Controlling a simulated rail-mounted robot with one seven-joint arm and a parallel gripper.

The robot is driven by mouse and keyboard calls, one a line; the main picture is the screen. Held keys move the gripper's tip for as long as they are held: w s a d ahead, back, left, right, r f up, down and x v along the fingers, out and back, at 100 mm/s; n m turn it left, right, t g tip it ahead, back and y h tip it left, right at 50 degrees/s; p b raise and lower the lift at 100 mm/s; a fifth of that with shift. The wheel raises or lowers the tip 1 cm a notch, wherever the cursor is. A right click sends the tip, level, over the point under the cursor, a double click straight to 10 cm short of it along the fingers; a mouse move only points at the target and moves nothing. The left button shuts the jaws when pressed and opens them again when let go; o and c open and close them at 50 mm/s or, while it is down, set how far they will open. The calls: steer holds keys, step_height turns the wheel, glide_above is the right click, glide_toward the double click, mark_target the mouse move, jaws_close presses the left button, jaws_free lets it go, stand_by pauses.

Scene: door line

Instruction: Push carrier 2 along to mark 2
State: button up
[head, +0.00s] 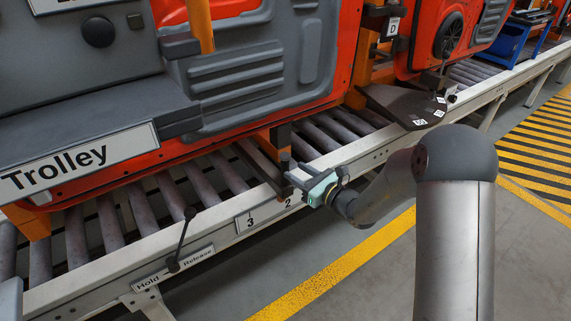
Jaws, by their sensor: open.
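A carrier with orange posts (199,22) holds a red and grey door panel (245,75) over the rollers. I see no number on it, so I cannot tell whether it is carrier 2. Its dark crossbar (262,168) lies across the rollers and ends at the near rail. My gripper (292,174) is open at that near end, just above the rail; whether it touches the bar is unclear. Mark 2 (289,203) is on the rail's side just below my gripper, with mark 3 (251,222) to its left.
A lever (182,238) stands on the rail by a Hold/Release plate (174,268). Another red door (440,35) and a dark plate (395,105) stand farther right. Clear floor with a yellow line (340,270) lies in front.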

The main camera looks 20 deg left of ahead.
mark_target(288, 166)
steer(key=x, duration=0.5)
steer(key=shift+w+a, duration=0.2)
steer(key=shift+a, duration=0.1)
